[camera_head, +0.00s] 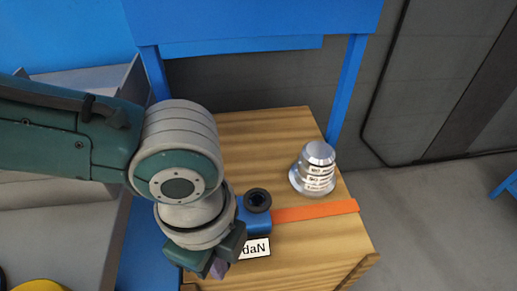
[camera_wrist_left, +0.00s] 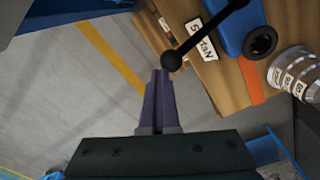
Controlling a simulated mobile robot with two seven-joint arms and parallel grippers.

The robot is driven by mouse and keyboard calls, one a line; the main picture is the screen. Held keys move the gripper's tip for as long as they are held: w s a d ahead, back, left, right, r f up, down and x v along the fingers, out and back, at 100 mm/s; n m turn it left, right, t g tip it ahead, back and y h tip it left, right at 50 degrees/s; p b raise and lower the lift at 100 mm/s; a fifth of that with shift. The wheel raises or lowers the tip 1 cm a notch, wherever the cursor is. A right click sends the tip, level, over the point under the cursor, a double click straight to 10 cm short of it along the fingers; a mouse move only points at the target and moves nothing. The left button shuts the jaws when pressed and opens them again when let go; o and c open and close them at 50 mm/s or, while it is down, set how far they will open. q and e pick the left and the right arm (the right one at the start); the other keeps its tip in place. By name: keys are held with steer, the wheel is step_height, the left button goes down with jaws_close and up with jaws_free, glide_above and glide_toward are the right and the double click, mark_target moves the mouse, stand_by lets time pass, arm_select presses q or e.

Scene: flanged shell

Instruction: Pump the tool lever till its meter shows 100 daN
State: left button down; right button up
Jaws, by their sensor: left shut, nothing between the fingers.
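The blue tool (camera_head: 253,217) sits on the wooden table top, with a black round socket on it. Its white meter label (camera_head: 255,249) shows "daN"; the number is hidden behind my gripper. In the left wrist view the label (camera_wrist_left: 203,38) is tilted and its number is not clear. The black lever knob (camera_wrist_left: 172,61) ends a thin rod there; the lever is hidden in the head view. My left gripper (camera_head: 218,268) is shut and empty. Its purple fingertips (camera_wrist_left: 160,74) are right beside the knob; I cannot tell whether they touch. My right gripper is not in view.
A silver flanged shell (camera_head: 314,170) with labels stands on the wooden table (camera_head: 250,125), behind and right of the tool. An orange strip (camera_head: 315,212) runs right from the tool. Blue frame posts rise behind the table. Grey floor lies to the right.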

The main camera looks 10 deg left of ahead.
arm_select(q)
steer(key=shift+t, duration=0.3)
steer(key=w+r+p, duration=0.1)
steer(key=r+p, duration=0.1)
steer(key=r, duration=0.1)
steer(key=w+a+r+p, duration=0.1)
steer(key=shift+w+r, duration=0.3)
steer(key=shift+r, duration=0.05)
steer(key=r+p, duration=0.1)
steer(key=p, duration=0.1)
steer(key=r+p, duration=0.3)
steer(key=r, duration=0.1)
steer(key=shift+s+d+r+p, duration=0.15)
steer(key=shift+s+p, duration=0.2)
steer(key=shift+p, duration=0.05)
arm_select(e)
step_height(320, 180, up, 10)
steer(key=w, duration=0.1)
arm_select(q)
steer(key=f+b, duration=0.1)
steer(key=w+f+b, duration=0.1)
steer(key=b, duration=0.1)
steer(key=w+f+b, duration=0.1)
steer(key=shift+a+f+b, duration=0.3)
steer(key=shift+f, duration=0.1)
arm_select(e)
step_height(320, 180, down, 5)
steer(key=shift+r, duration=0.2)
arm_select(q)
steer(key=shift+f, duration=0.1)
